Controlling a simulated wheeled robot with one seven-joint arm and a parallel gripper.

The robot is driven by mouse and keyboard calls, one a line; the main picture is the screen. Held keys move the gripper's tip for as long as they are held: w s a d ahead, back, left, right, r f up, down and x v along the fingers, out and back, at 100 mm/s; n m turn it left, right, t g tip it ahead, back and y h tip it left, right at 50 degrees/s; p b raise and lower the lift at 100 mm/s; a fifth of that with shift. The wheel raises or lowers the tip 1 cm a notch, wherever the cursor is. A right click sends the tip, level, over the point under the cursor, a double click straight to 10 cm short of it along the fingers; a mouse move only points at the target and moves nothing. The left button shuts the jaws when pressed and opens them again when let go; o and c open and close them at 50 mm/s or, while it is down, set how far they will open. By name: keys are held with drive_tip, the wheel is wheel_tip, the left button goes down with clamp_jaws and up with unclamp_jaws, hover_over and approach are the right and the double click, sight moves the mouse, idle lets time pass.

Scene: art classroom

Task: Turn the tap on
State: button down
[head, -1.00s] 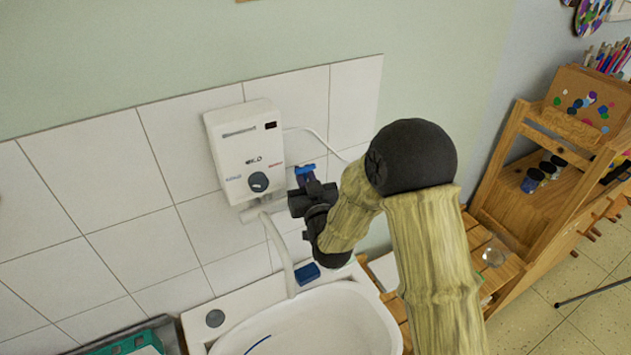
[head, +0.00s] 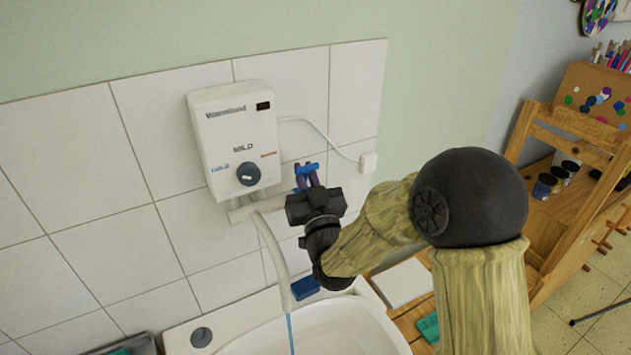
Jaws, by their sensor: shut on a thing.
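The tap's pale curved spout (head: 273,250) comes down from under the white wall heater (head: 232,135) and ends over the sink. A small blue handle (head: 309,168) shows right of the heater's base. My gripper (head: 307,177) is at this handle, its fingers pointing up the wall and shut on it; my gripper body hides what lies behind. A thin blue streak (head: 291,332) runs straight down from the spout's end into the basin. It looks like water.
The white sink basin (head: 345,325) is below, with a blue block (head: 305,288) on its back ledge. A plug with a cable (head: 368,162) is on the wall to the right. A wooden shelf (head: 560,215) stands at the right.

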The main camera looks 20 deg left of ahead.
idle(0.3)
drive_tip(key=c, duration=1.5)
unclamp_jaws()
drive_tip(key=shift+d, duration=0.1)
